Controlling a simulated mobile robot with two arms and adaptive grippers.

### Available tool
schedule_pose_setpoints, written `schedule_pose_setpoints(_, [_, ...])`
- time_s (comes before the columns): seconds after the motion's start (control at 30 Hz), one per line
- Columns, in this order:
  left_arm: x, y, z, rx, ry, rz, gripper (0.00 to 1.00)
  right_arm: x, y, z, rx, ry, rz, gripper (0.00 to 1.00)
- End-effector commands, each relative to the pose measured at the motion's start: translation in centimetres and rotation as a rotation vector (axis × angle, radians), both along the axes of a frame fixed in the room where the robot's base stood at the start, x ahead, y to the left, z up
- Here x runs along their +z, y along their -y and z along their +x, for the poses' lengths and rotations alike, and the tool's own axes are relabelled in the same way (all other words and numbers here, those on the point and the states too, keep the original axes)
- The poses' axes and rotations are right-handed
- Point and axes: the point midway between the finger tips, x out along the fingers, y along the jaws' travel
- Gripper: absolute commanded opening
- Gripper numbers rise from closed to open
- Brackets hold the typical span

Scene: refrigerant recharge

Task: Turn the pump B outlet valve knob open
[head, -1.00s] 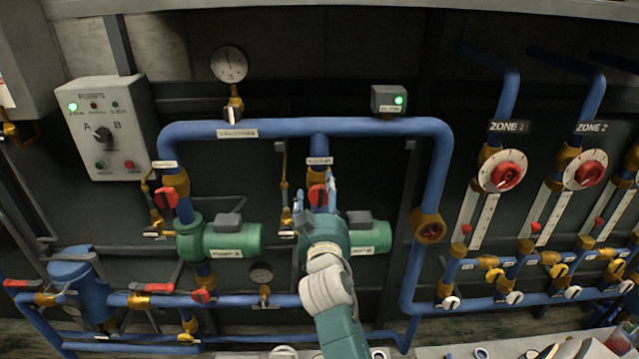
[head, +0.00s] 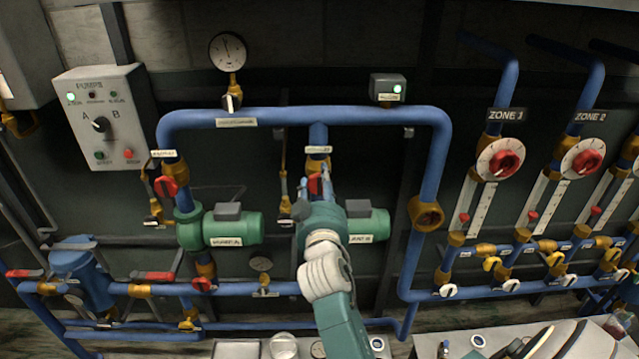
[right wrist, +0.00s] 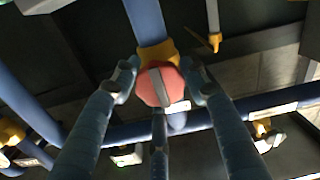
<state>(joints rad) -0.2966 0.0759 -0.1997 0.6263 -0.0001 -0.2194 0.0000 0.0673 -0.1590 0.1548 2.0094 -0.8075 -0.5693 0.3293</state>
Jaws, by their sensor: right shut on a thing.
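The red pump B outlet valve knob (head: 314,186) sits on a brass valve body on the blue vertical pipe above the green pump B (head: 367,226). In the right wrist view the knob (right wrist: 153,88) is a red rounded face with a grey bar, tilted slightly from upright. My right gripper (head: 320,182) reaches up in front of pump B and covers part of it. In the right wrist view its fingertips (right wrist: 163,78) sit on both sides of the knob, shut on it. My left gripper is not in view.
Pump A (head: 232,229) and its red outlet knob (head: 165,187) are to the left. The pump control box (head: 105,120) hangs further left. A blue pipe (head: 432,180) descends at the right, beside the zone dials (head: 499,160). Tabletops with loose items lie along the bottom.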

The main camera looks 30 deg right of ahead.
Motion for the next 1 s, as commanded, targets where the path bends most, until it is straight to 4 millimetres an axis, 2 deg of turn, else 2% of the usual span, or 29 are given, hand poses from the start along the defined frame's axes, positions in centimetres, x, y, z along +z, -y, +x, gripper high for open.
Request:
schedule_pose_setpoints(0.03, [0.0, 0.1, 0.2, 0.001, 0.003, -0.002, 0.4, 0.7, 0.0, 0.1, 0.001, 0.012, -0.007, 0.17])
schedule_pose_setpoints(0.13, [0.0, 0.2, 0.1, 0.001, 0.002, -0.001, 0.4, 0.7, 0.0, 0.1, 0.001, 0.014, -0.008, 0.17])
schedule_pose_setpoints(0.17, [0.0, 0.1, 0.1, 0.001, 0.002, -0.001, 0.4, 0.8, 0.0, 0.1, 0.002, 0.015, -0.009, 0.46])
schedule_pose_setpoints(0.23, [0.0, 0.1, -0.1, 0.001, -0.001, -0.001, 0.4, 0.8, 0.0, 0.1, 0.002, 0.015, -0.009, 0.59])
schedule_pose_setpoints(0.27, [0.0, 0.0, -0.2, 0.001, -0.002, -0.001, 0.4, 0.7, 0.0, 0.1, 0.001, 0.014, -0.008, 0.63])
schedule_pose_setpoints(0.53, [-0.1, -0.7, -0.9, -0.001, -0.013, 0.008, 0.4, 0.5, 0.0, 0.0, 0.001, 0.01, -0.004, 0.63])
schedule_pose_setpoints(0.63, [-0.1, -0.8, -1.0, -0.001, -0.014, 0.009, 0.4, 1.0, 0.0, 0.1, 0.0, 0.011, -0.003, 0.63])
schedule_pose_setpoints(0.77, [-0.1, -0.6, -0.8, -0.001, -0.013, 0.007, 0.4, 3.0, 0.0, 0.1, 0.001, 0.015, -0.004, 0.63])
schedule_pose_setpoints(1.0, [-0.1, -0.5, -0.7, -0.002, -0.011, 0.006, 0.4, 7.8, 0.0, 0.2, 0.002, 0.018, -0.005, 0.63])
